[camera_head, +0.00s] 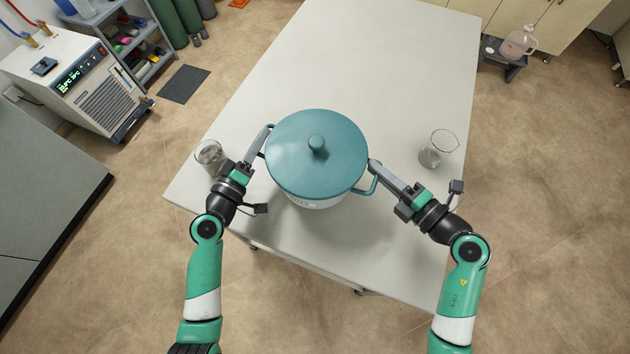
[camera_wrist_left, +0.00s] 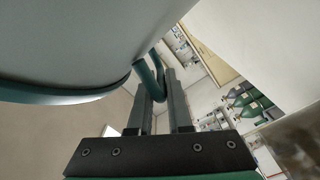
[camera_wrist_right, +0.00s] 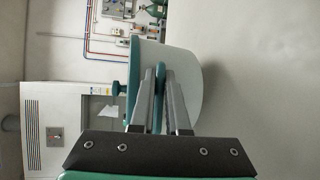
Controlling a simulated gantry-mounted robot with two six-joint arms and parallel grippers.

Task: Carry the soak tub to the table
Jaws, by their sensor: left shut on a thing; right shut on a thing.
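The soak tub is a pale round pot with a teal lid (camera_head: 316,152) and teal side handles. It is upright over the near half of the white table (camera_head: 385,60); I cannot tell whether its base touches the top. My left gripper (camera_head: 268,132) is shut on the left handle, whose teal loop shows between the fingers in the left wrist view (camera_wrist_left: 152,78). My right gripper (camera_head: 373,168) is shut on the right handle. In the right wrist view the tub's pale wall (camera_wrist_right: 188,85) stands beyond the fingers.
A glass beaker (camera_head: 208,154) stands at the table's left edge, close to my left gripper. Another beaker (camera_head: 437,150) stands on the right, beyond my right gripper. The table's far half is clear. A chiller unit (camera_head: 75,85) and shelf (camera_head: 125,45) stand on the floor at the left.

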